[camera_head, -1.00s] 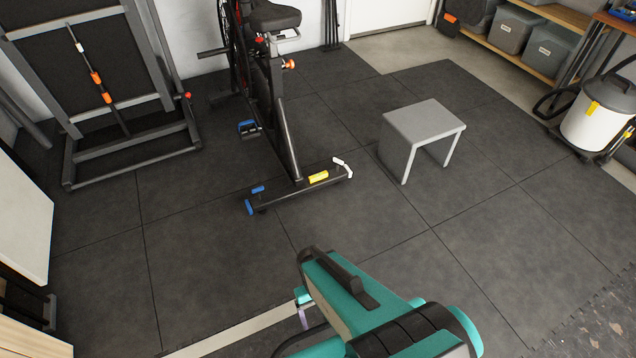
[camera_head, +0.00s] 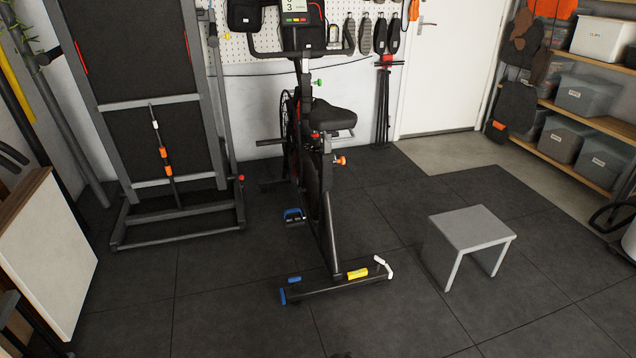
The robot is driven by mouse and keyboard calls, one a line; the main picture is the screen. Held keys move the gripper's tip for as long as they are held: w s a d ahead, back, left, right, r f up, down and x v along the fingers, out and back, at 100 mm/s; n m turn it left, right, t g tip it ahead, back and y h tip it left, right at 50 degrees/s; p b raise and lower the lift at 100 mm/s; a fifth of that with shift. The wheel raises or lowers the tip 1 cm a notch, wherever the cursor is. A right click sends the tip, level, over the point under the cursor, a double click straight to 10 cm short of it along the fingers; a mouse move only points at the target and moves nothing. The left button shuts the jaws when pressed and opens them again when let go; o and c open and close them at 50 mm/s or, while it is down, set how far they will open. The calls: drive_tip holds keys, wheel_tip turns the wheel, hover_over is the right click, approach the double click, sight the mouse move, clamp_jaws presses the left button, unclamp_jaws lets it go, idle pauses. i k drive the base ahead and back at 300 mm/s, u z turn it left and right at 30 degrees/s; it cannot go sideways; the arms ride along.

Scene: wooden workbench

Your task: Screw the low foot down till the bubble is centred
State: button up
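The exercise bike (camera_head: 318,180) stands upright on the dark tiled floor in the middle of the view. Its rear stabiliser bar (camera_head: 325,288) lies along the floor, with a blue end (camera_head: 284,296) at the left and a white end (camera_head: 384,267) at the right. A yellow spirit level (camera_head: 357,273) sits on the bar near the white end; its bubble is too small to read. A small blue part (camera_head: 295,280) stands by the left end. I cannot tell which foot is low. My gripper is not in this view.
A grey stool (camera_head: 470,232) stands to the right of the bike. A folded treadmill frame (camera_head: 180,222) stands at the left, and a white panel (camera_head: 48,255) is at the left edge. Shelves with bins (camera_head: 583,95) are at the right. The floor in front is clear.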

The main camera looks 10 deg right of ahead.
sight(380, 261)
drive_tip(key=k, duration=1.35)
drive_tip(key=z, duration=0.5)
drive_tip(key=i, duration=1.9)
